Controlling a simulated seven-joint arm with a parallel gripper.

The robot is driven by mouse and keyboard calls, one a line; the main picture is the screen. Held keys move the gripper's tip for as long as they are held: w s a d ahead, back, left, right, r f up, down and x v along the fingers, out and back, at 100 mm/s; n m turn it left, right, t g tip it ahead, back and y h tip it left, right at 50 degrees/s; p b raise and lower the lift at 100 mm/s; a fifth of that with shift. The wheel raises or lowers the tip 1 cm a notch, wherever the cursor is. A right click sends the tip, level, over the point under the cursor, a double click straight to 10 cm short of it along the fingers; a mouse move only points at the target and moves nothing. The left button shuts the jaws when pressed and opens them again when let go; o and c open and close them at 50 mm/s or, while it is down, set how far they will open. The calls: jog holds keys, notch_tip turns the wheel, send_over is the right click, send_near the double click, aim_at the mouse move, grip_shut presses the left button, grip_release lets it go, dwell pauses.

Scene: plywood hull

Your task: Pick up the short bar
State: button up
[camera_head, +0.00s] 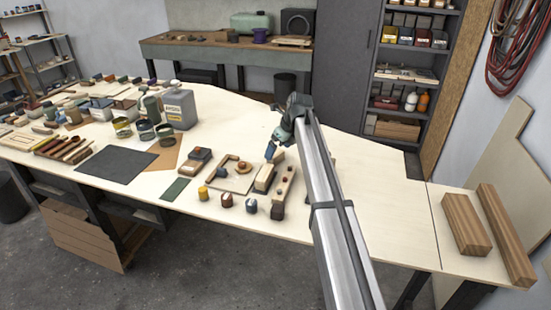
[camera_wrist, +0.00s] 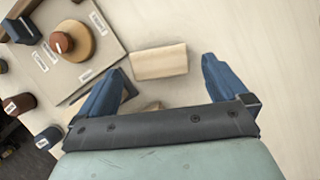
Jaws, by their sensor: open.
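A short, light wooden bar (camera_wrist: 159,61) lies flat on the pale tabletop in the wrist view. My gripper (camera_wrist: 162,80) is open, with one blue finger on each side below the bar's ends in the picture. The bar lies beyond the fingertips, and I see no contact. In the head view my gripper (camera_head: 274,152) hangs over the middle of the bench, beside the small wooden pieces. I cannot tell clearly which piece there is this same bar.
A board with an orange round knob (camera_wrist: 77,41) lies left of the bar. Small coloured pieces (camera_head: 226,200) stand along the front. Wooden blocks (camera_head: 265,177) lie near my gripper. Two brown striped beams (camera_head: 466,224) lie far right. The tabletop behind my gripper is clear.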

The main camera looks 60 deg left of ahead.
aim_at(276, 153)
jog(key=shift+x, duration=1.85)
jog(key=shift+a, duration=0.1)
jog(key=c, duration=1.1)
jog(key=shift+r, duration=0.2)
